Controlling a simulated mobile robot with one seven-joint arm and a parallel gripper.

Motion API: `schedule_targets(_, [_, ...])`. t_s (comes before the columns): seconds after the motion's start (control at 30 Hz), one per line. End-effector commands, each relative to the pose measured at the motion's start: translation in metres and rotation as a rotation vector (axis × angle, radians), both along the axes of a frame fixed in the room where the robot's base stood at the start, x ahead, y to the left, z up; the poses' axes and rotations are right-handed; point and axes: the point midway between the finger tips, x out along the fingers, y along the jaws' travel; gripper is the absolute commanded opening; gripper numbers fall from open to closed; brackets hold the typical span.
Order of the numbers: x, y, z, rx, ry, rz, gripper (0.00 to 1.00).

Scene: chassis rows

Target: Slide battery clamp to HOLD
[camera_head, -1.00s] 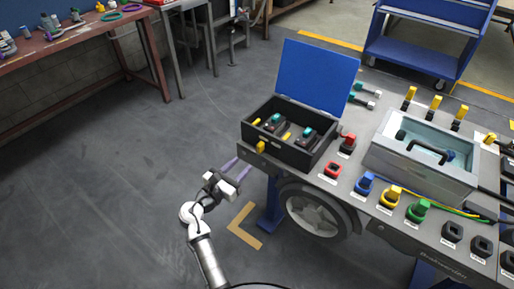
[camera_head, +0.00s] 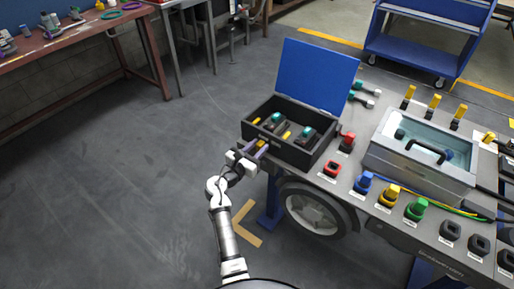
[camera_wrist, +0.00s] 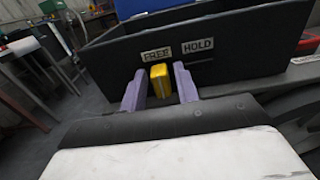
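The battery clamp is a yellow block (camera_wrist: 160,80) on the front wall of the black battery box (camera_head: 290,152). In the wrist view it sits below the FREE label (camera_wrist: 156,54), left of the HOLD label (camera_wrist: 197,46). My gripper (camera_wrist: 160,88) is open, with one purple finger on each side of the yellow clamp. Whether the fingers touch it I cannot tell. In the head view my gripper (camera_head: 255,152) is at the box's left front corner and mostly covers the clamp. The box's blue lid (camera_head: 318,75) stands open.
Inside the box are dark batteries with teal tops (camera_head: 304,133). A glass-lidded grey case (camera_head: 425,150) is farther right. The floor to the left is clear.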

Motion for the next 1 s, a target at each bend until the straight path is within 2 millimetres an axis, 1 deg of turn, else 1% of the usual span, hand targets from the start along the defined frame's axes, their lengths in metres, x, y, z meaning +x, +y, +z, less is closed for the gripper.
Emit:
schedule_targets(0.03, [0.0,0.0,0.0,0.0,0.0,0.0,0.24])
schedule_targets(0.2, [0.0,0.0,0.0,0.0,0.0,0.0,0.02])
schedule_targets(0.23, [0.0,0.0,0.0,0.0,0.0,0.0,0.0])
schedule_targets(0.5, [-0.002,-0.002,0.001,-0.001,0.001,0.0,0.0])
schedule_targets(0.57, [-0.006,-0.008,0.003,-0.001,0.002,-0.001,0.0])
schedule_targets(0.8, [-0.028,-0.038,0.003,-0.001,0.003,-0.003,0.0])
schedule_targets(1.0, [-0.033,-0.044,0.0,0.0,0.001,-0.002,0.0])
